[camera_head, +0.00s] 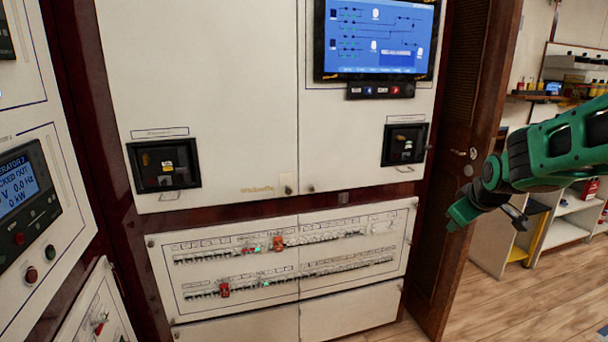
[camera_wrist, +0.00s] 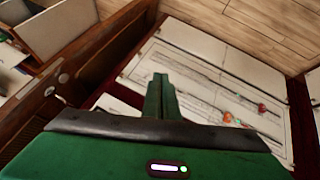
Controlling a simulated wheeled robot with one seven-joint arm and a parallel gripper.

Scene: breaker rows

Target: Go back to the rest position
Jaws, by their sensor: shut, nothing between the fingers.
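My gripper (camera_head: 456,222) is at the right of the head view, at the end of my green and black arm. It points down and to the left, in front of the wooden door and apart from the breaker panel. In the wrist view its two green fingers (camera_wrist: 160,97) are together with nothing between them. The breaker panel (camera_head: 408,220) is low in the middle of the head view, with two rows of switches and a few red and orange parts. The same panel (camera_wrist: 197,78) shows tilted beyond the fingers in the wrist view.
A white cabinet (camera_head: 220,80) with a blue screen (camera_head: 378,38) stands above the panel. A wooden door (camera_head: 468,130) is right of it. White shelves (camera_head: 565,228) stand behind my arm. A generator panel (camera_head: 45,250) is at the left. The wooden floor (camera_head: 490,310) at lower right is clear.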

